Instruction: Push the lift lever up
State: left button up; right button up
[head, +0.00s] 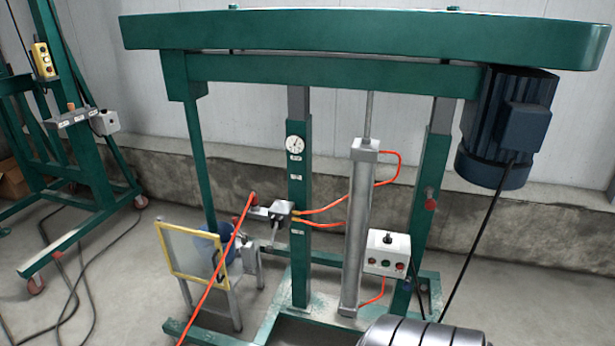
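A valve block (279,211) with orange hoses is mounted on the machine's green post (299,180), left of centre in the head view. A short, light-coloured lever (274,233) hangs down from it, looking like the lift lever. Its label is too small to read. A second block with labels and a small upright handle (71,108) is on the green frame at the far left. Neither gripper is in view, so their distance from the lever does not show.
A grey cylinder (359,225) and a white button box (387,255) stand right of the post. A yellow-framed guard (190,252) stands below left of the lever. An orange hose (222,268) crosses in front. Cables lie on the floor at left.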

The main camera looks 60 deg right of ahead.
aim_at(269, 249)
jog(key=z, duration=1.6)
